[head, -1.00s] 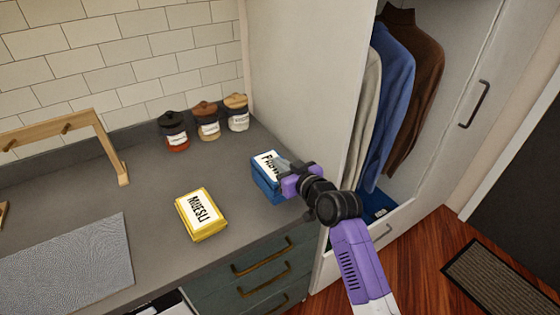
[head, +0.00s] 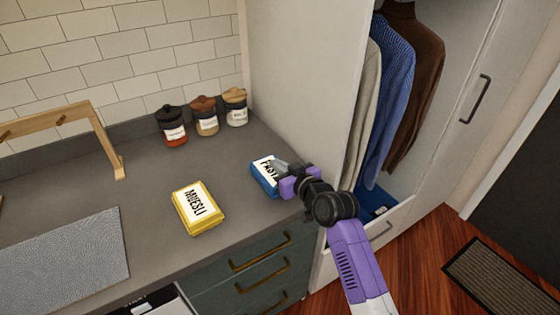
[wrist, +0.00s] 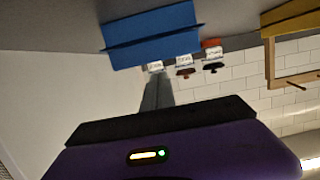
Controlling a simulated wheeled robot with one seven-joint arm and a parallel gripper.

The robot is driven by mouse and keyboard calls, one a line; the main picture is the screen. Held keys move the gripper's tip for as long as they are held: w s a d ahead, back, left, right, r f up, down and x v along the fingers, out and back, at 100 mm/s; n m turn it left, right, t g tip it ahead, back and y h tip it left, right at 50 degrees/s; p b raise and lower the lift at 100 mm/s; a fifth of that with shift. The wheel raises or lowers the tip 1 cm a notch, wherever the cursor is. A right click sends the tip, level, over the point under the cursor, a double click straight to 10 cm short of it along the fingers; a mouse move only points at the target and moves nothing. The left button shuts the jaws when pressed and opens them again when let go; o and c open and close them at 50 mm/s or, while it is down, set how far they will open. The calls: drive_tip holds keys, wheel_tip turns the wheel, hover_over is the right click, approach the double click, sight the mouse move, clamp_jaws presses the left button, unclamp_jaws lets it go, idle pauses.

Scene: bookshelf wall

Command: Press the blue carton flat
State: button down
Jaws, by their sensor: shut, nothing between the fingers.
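The blue carton (head: 265,178) sits on the grey counter, with a white label on its top. It looks low, and its far right part is hidden by my gripper. In the wrist view the blue carton (wrist: 152,38) shows its blue side with a ridge along it. My gripper (head: 281,167) is shut and empty, with its fingertips at the top of the carton in the head view. The shut fingers also show in the wrist view (wrist: 157,92). I cannot tell exactly how hard the fingertips touch the carton.
A yellow muesli box (head: 199,208) lies left of the carton. Three lidded jars (head: 206,117) stand at the back by the tiled wall. A wooden rack (head: 108,140) and a grey mat (head: 65,258) are at left. A white wardrobe wall (head: 303,80) rises close on the right.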

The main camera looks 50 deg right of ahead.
wheel_tip(320, 180, up, 3)
drive_tip(key=shift+w+f+p, duration=0.1)
drive_tip(key=shift+f+p, duration=0.05)
drive_tip(key=shift+p, duration=0.4)
drive_tip(key=b+v, duration=0.2)
drive_tip(key=v, duration=0.8)
drive_tip(key=shift+f, duration=0.1)
